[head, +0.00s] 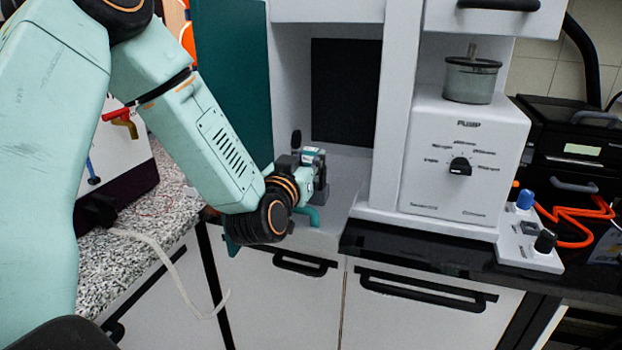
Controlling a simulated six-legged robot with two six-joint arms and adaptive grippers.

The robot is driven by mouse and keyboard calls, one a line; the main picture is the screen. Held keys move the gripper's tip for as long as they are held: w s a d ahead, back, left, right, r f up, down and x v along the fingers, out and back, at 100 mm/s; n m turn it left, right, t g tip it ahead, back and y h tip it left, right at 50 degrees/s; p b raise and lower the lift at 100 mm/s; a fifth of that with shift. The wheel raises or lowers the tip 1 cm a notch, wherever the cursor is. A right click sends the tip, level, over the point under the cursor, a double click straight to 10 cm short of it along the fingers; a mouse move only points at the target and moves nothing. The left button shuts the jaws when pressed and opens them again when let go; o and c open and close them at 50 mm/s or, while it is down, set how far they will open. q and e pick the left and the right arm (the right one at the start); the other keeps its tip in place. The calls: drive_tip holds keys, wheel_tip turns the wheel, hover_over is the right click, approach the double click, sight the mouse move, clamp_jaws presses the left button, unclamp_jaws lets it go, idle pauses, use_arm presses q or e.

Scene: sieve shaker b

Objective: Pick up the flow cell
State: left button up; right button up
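My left arm reaches in from the left, and its gripper (315,184) is at the open bay of the white instrument. Small teal, grey and black parts show around the gripper's end. I cannot separate the fingers clearly from a small dark grey block (320,189) beside them, which may be the flow cell. The wrist hides part of this spot. I cannot tell whether the fingers touch or hold the block. My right gripper is not in view.
The bay's white floor (343,185) has some free room right of the gripper. A dark green panel (232,75) stands left of the bay. A white pump unit (462,155) carries a lidded clear jar (471,80). A granite worktop (150,225) lies left.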

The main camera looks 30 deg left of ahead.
use_arm(q)
drive_tip(key=shift+s+a, duration=0.15)
drive_tip(key=shift+a, duration=0.1)
drive_tip(key=c, duration=0.4)
drive_tip(key=shift+d, duration=0.1)
clamp_jaws()
drive_tip(key=shift+d, duration=0.1)
drive_tip(key=shift+r, duration=0.1)
